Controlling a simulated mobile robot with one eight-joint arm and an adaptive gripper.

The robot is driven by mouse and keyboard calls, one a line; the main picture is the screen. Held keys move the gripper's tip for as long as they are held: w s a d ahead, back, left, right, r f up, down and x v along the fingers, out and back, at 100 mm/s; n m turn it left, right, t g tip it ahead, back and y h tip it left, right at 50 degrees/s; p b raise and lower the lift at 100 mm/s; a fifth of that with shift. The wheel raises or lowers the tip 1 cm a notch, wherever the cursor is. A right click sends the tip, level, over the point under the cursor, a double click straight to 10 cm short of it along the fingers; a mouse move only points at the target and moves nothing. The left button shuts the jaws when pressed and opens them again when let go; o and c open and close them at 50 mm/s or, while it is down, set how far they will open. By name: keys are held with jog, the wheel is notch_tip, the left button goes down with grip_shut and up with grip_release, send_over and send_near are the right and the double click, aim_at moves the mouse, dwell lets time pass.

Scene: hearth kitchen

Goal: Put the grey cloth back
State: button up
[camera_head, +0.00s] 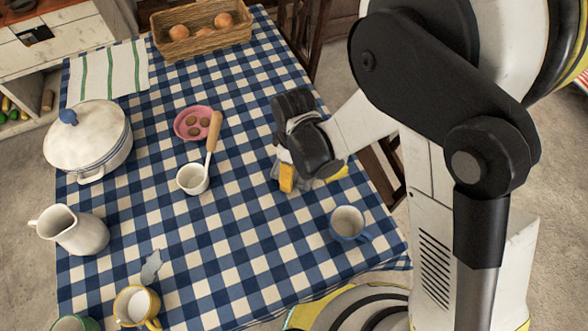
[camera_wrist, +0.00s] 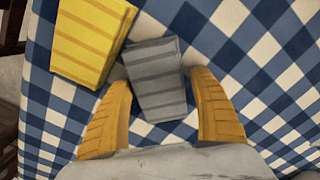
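The grey cloth (camera_wrist: 157,75) is a folded, ribbed piece on the checked tablecloth in the wrist view. My gripper (camera_wrist: 161,80) is open, with one yellow finger on each side of the grey cloth and narrow gaps showing. The yellow cloth (camera_wrist: 92,38) lies beside it to the left, outside the fingers. In the head view my gripper (camera_head: 287,178) is low over the right part of the table and largely hides the grey cloth. Part of the yellow cloth (camera_head: 341,173) shows to the right of my gripper.
A blue cup (camera_head: 348,223) stands nearer the front. A ladle (camera_head: 194,178) and pink dish (camera_head: 193,123) lie left of my gripper.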

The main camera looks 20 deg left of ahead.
jog(key=shift+r, duration=0.1)
notch_tip(320, 180, up, 12)
jog(key=p, duration=0.5)
jog(key=shift+r, duration=0.1)
jog(key=w+d+r+m+t+y, duration=0.1)
jog(key=d+r+m+t, duration=0.1)
jog(key=d+r+m, duration=0.55)
jog(key=w+d+r+m+t, duration=0.25)
jog(key=d+r, duration=0.55)
jog(key=d, duration=0.6)
jog(key=s+d+r+m+t, duration=0.1)
jog(key=d+m, duration=0.1)
jog(key=d, duration=0.1)
jog(key=s+d+r+m, duration=0.1)
jog(key=s+d+m, duration=0.1)
jog(key=d, duration=0.1)
jog(key=s+d+r+m+t+h, duration=0.1)
jog(key=s+d+m, duration=0.1)
jog(key=d+m, duration=0.1)
jog(key=shift+d+r+t, duration=0.25)
jog(key=shift+d+t, duration=0.1)
jog(key=shift+d, duration=0.15)
